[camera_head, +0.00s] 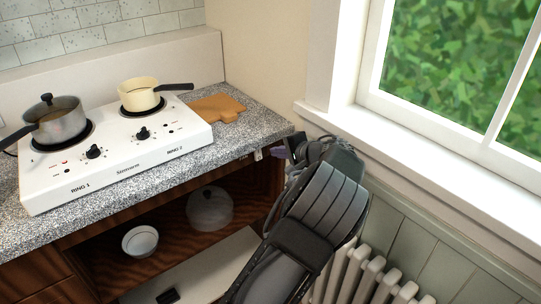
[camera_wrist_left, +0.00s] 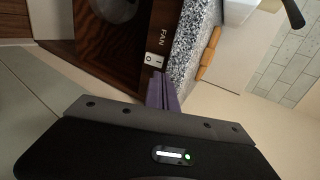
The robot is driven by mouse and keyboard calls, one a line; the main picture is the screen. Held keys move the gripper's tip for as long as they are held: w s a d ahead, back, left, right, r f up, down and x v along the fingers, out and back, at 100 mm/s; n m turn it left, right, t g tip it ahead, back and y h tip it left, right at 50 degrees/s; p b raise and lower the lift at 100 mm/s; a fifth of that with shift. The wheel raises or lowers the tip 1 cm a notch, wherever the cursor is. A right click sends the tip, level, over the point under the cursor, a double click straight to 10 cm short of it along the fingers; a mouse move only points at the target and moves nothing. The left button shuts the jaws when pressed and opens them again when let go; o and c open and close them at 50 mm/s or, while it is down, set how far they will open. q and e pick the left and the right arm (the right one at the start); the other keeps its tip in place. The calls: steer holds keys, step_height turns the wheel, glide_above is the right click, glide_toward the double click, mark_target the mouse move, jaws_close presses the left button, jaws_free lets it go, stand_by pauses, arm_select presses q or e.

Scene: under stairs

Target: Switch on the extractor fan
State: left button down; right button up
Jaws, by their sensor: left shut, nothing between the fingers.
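The fan switch (camera_wrist_left: 153,59) is a small white rocker beside the word FAN on the dark wood panel under the counter, seen in the left wrist view. In the head view a small pale patch (camera_head: 258,155) at the counter's end looks like the same switch. My left gripper (camera_wrist_left: 160,92) is shut and empty, its purple fingers close in front of the switch; contact cannot be told. In the head view the left gripper (camera_head: 280,153) is beside the counter's right end, partly hidden by my wrist. The extractor fan itself is not identifiable. My right gripper is not in view.
A white two-ring hob (camera_head: 125,171) with a grey pot (camera_head: 62,125) and a cream pan (camera_head: 139,96) stands on the speckled counter (camera_head: 240,118), next to a wooden board (camera_head: 214,107). A radiator (camera_head: 372,280) and window sill (camera_head: 430,150) lie close to my arm's right.

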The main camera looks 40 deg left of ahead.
arm_select(q)
steer(key=d+r, duration=0.2)
steer(key=s+d+r, duration=0.1)
steer(key=d, duration=0.1)
steer(key=shift+s+r, duration=0.2)
steer(key=shift+r, duration=0.2)
steer(key=shift+f, duration=0.1)
